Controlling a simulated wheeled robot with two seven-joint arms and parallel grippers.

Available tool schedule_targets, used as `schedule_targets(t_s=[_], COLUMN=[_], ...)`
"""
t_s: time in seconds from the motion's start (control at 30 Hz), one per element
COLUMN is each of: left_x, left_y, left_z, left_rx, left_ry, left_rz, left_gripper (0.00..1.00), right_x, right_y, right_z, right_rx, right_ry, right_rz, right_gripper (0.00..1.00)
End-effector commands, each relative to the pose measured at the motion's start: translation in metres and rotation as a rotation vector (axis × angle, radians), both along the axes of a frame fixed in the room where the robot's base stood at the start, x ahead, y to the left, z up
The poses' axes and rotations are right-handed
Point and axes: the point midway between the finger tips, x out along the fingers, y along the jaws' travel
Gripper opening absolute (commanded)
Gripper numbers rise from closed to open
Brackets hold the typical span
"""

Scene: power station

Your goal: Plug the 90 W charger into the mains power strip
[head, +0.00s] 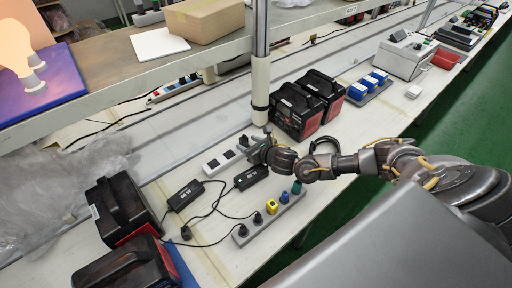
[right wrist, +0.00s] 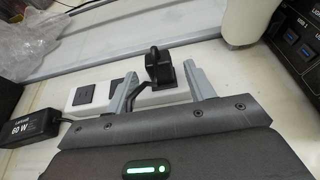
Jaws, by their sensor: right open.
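The white mains power strip (head: 212,165) lies on the bench; its dark sockets also show in the right wrist view (right wrist: 86,95). My right gripper (head: 258,148) is at the strip's right end with its fingers open. A black plug (right wrist: 158,66) stands upright between the fingers, with a cable at its left. I cannot tell whether it is fully seated in the strip. A black charger (head: 250,178), whose label appears to read 90 W, lies in front of the strip. Another charger (head: 187,195) lies further left; the wrist view shows its label, 60 W (right wrist: 35,131). My left gripper is out of view.
A grey strip (head: 240,237) with several coloured plugs lies along the front edge. Black-and-red power packs stand at the left (head: 121,208) and behind my gripper (head: 296,112). A white post (head: 260,82) rises behind the strip. Black cables cross the bench between chargers and grey strip.

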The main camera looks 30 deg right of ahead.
Motion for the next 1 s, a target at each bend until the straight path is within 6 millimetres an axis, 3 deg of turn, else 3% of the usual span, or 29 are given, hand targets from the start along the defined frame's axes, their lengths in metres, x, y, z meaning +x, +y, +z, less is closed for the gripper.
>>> schedule_targets(t_s=[0.3, 0.5, 1.0], left_x=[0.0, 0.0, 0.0], left_y=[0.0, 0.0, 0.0], left_z=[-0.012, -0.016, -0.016], left_rx=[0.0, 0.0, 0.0], left_ry=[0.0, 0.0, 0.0], left_rz=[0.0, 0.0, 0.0], left_gripper=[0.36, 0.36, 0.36], right_x=[-0.057, -0.082, -0.09], right_y=[-0.008, -0.011, -0.012], right_z=[0.02, 0.032, 0.036], right_rx=[0.002, 0.002, 0.0], right_ry=[0.002, 0.0, 0.0], right_rz=[0.002, 0.001, 0.0], right_gripper=[0.54, 0.54, 0.54])
